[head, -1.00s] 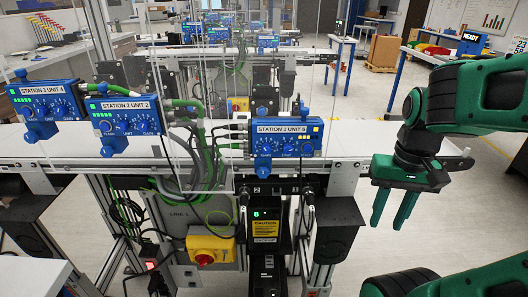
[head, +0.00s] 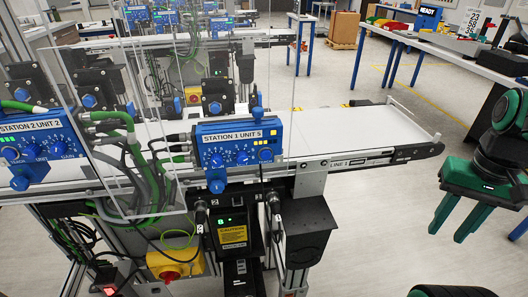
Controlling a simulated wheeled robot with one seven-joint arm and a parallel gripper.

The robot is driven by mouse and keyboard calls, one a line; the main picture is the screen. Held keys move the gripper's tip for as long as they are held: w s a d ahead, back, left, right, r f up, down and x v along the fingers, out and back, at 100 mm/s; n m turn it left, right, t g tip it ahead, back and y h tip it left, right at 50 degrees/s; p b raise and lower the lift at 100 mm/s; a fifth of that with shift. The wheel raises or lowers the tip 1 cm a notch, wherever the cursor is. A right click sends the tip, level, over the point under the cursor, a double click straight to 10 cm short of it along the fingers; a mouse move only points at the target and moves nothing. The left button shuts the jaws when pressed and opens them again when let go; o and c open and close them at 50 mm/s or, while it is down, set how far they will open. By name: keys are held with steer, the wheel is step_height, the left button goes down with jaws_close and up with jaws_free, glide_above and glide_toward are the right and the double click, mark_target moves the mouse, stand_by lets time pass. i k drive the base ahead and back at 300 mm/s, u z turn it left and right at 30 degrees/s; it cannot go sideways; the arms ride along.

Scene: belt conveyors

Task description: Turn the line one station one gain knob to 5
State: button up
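The blue box labelled STATION 1 UNIT 5 (head: 228,138) is mounted at the front edge of the white belt conveyor (head: 366,128). It has a row of small blue knobs on its face, and the right one (head: 267,155) is taken as the gain knob. The knob labels and pointer settings are too small to read. Yellow lit squares show at its right side. My green gripper (head: 448,235) is at the right of the head view, well apart from the box, pointing down. Its fingers are spread and empty.
The STATION 2 UNIT 2 box (head: 38,140) is at the left, with green and grey cables (head: 130,150) beside it. Clear panels stand above the belt. A yellow box with a red knob (head: 172,265) is below. Floor between belt end and gripper is clear.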

mark_target(216, 160)
steer(key=z, duration=0.5)
steer(key=k, duration=2.4)
steer(key=u, duration=0.65)
steer(key=i, duration=1)
